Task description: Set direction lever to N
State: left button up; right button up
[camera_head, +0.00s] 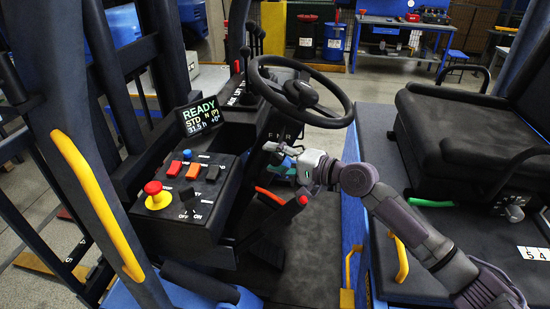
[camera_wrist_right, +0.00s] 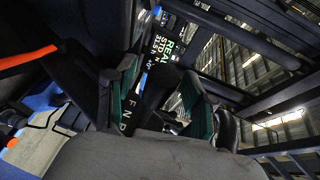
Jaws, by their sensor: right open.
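The direction lever is hard to pick out. A dark knob-like shape (camera_wrist_right: 166,76) shows between my right fingers in the wrist view and may be its end. The F N R lettering (camera_wrist_right: 124,117) sits beside it, and also shows under the steering wheel in the head view (camera_head: 280,135). My right gripper (camera_head: 278,151) is open at the steering column, below the wheel. Its green-padded fingers (camera_wrist_right: 163,96) stand apart in the wrist view; contact with the lever cannot be told. The display (camera_head: 201,115) reads READY, STD, N. My left gripper is not in view.
The steering wheel (camera_head: 300,92) is just above my right gripper. A console (camera_head: 178,190) with a red knob (camera_head: 153,188) and switches is at left. A red-orange handle (camera_head: 270,195) is below the gripper. The black seat (camera_head: 470,125) is at right.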

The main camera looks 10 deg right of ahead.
jog(key=shift+s+d, duration=0.3)
jog(key=shift+d, duration=0.1)
jog(key=v, duration=1.1)
jog(key=shift+s+r, duration=0.1)
